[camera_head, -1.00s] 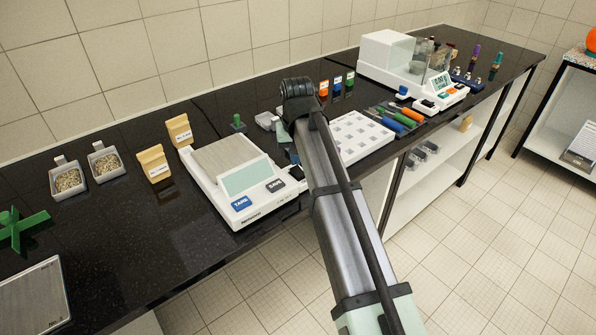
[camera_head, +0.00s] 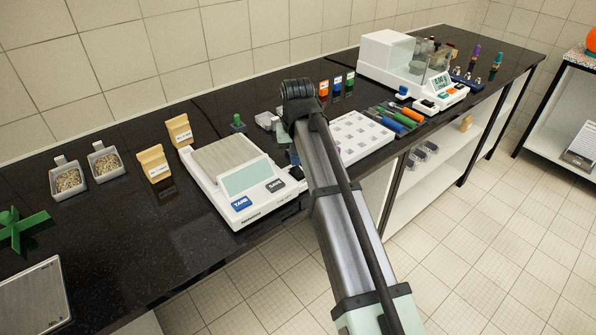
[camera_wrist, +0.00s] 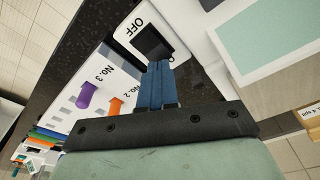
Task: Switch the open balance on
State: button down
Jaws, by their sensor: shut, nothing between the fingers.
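The open balance (camera_head: 222,152) is white with a bare steel pan and stands on the dark bench left of my arm. Its pale green display (camera_head: 248,177) shows no readable digits. In the wrist view a black rocker switch (camera_wrist: 150,40) sits on a white panel marked OFF; the other label is mostly hidden by my fingers. My gripper (camera_wrist: 157,68) is shut and empty, its blue fingertips at the switch's near end; I cannot tell whether they touch it. In the head view my gripper (camera_head: 293,158) is partly hidden behind my arm at the balance's right side.
An enclosed balance (camera_head: 400,62) stands further back. The bench front edge is close by.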

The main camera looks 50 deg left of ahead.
aim_at(296, 169)
jog(key=shift+f, duration=0.85)
dwell(0.7)
jog(key=shift+r, duration=3.5)
